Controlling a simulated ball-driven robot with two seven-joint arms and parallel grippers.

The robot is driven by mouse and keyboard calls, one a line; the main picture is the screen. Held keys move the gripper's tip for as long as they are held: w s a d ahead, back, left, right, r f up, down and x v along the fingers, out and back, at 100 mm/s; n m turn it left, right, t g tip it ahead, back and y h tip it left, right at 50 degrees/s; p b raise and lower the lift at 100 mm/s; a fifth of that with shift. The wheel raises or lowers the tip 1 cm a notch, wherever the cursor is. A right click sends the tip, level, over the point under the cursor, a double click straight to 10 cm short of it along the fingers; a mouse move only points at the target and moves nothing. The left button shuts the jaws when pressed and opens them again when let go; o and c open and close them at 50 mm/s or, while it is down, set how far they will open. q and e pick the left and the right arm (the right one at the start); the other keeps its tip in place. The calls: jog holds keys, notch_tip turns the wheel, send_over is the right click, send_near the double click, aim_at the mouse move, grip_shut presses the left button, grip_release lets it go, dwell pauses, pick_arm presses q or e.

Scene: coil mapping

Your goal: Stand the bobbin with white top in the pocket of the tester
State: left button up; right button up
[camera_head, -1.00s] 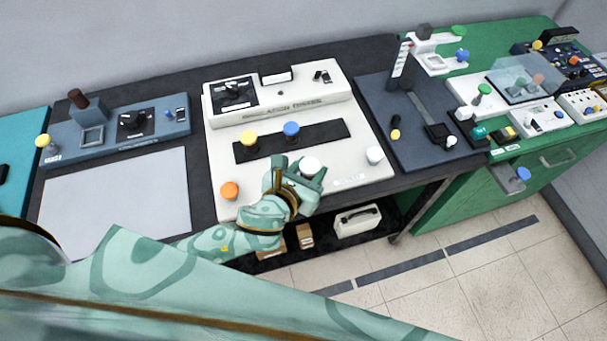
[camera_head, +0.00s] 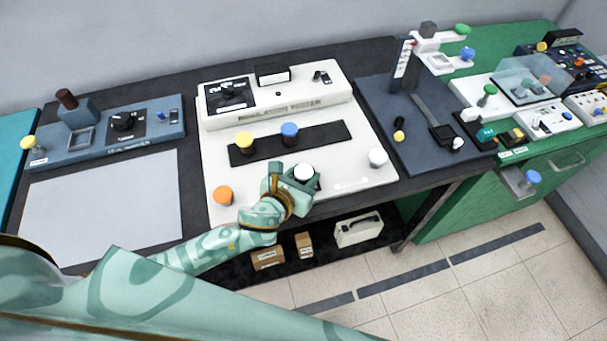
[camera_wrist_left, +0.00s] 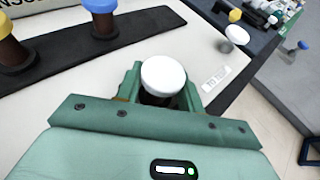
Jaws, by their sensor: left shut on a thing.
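My left gripper (camera_head: 291,180) is shut on the bobbin with white top (camera_head: 304,172), over the front part of the white tester (camera_head: 340,174). In the left wrist view the bobbin's white cap (camera_wrist_left: 163,76) sits between the green fingers (camera_wrist_left: 160,92), with a dark body below it. Its lower end is hidden, so I cannot tell whether it touches the tester. The tester has a black strip (camera_head: 265,147) bearing a yellow-topped bobbin (camera_head: 244,140) and a blue-topped bobbin (camera_head: 290,131). I cannot clearly make out a pocket. My right gripper is not in view.
An orange-topped bobbin (camera_head: 223,195) stands at the tester's front left, and a pale-topped one (camera_head: 377,157) at its right. A blue-grey device (camera_head: 160,134) and a bare grey mat (camera_head: 105,200) lie left. A dark fixture (camera_head: 415,150) stands right.

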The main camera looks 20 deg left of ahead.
pick_arm(q)
jog(key=shift+f, duration=0.2)
jog(key=o, duration=1)
jog(key=shift+r, duration=0.2)
jog(key=p+v, duration=0.2)
jog(key=v, duration=1)
jog(key=shift+r+p, duration=0.1)
jog(key=shift+p, duration=0.25)
